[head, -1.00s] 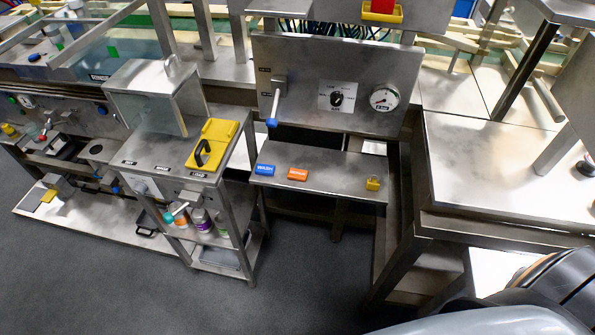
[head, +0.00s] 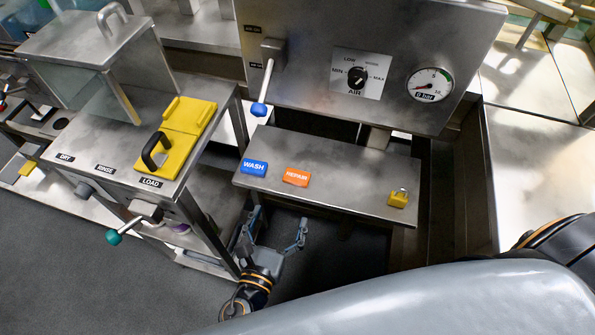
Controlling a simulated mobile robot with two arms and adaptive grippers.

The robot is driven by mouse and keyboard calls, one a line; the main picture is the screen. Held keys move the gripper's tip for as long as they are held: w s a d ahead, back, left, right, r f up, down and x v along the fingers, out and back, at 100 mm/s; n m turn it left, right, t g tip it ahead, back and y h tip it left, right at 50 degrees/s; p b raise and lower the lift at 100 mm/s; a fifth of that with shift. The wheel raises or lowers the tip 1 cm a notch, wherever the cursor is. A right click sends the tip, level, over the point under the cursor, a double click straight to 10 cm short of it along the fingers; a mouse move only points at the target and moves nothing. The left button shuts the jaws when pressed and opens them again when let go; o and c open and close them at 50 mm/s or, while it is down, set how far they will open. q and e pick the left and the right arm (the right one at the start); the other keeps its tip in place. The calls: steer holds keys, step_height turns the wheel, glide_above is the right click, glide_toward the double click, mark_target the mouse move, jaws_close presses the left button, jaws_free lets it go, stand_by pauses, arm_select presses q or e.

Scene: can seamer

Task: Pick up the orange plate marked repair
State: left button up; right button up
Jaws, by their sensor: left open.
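The orange plate marked repair (head: 297,177) lies flat on a small metal shelf (head: 335,160), left of its middle. A blue plate marked wash (head: 254,167) lies just to its left, a small gap apart. My left gripper (head: 276,226) is open and empty, with its two fingers pointing up in the picture. It is in front of and below the shelf's front edge, apart from the orange plate. My right gripper does not show.
A yellow padlock (head: 398,199) sits at the shelf's right end. Above the shelf stands a panel with a blue-tipped lever (head: 263,88), an air dial (head: 357,78) and a gauge (head: 430,85).

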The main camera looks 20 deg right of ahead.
mark_target(296, 179)
arm_select(q)
steer(key=x, duration=0.5)
steer(key=shift+w+d, duration=0.3)
steer(key=shift+w, duration=0.2)
steer(key=x, duration=0.5)
steer(key=shift+d+r, duration=0.15)
steer(key=shift+d, duration=0.1)
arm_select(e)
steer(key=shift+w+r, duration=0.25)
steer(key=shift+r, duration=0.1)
arm_select(q)
steer(key=c, duration=1.1)
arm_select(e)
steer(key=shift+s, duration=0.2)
